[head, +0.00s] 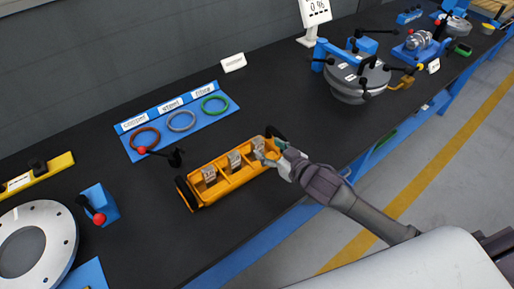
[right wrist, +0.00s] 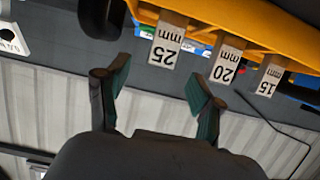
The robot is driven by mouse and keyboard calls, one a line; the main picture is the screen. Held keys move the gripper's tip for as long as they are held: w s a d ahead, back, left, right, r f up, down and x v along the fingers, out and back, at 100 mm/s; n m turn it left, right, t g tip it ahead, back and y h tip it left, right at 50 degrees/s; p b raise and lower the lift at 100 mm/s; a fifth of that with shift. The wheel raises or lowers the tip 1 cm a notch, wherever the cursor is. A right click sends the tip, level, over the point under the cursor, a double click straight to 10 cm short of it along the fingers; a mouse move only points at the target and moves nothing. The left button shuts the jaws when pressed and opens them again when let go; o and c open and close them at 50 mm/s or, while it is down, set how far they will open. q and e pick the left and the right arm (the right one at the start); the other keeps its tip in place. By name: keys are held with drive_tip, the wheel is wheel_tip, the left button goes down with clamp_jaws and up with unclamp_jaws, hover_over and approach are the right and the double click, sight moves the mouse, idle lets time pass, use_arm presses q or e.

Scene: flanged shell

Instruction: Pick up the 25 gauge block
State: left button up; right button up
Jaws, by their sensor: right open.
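The 25 gauge block (right wrist: 165,48) is a grey metal block marked "25 mm", upside down in the right wrist view. It sits in the end slot of the orange tray (head: 226,187); in the head view this is the right-end block (head: 258,145), partly behind my gripper. My right gripper (head: 269,151) is open at that end of the tray. In the right wrist view its two fingertips (right wrist: 157,74) are spread, with the 25 block beyond the gap between them, not gripped. My left gripper is not in view.
The 20 block (right wrist: 226,62) and 15 block (right wrist: 268,80) sit beside it in the tray. The tray has black end handles. A blue ring rack (head: 180,122) lies behind, a red-knobbed black fixture (head: 175,157) close behind the tray.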

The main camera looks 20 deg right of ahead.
sight(259, 142)
drive_tip(key=shift+p+x, duration=0.65)
drive_tip(key=shift+x, duration=2.45)
drive_tip(key=shift+a+r, duration=0.1)
drive_tip(key=shift+r, duration=0.15)
drive_tip(key=shift+s, duration=0.1)
drive_tip(key=shift+c, duration=0.4)
clamp_jaws()
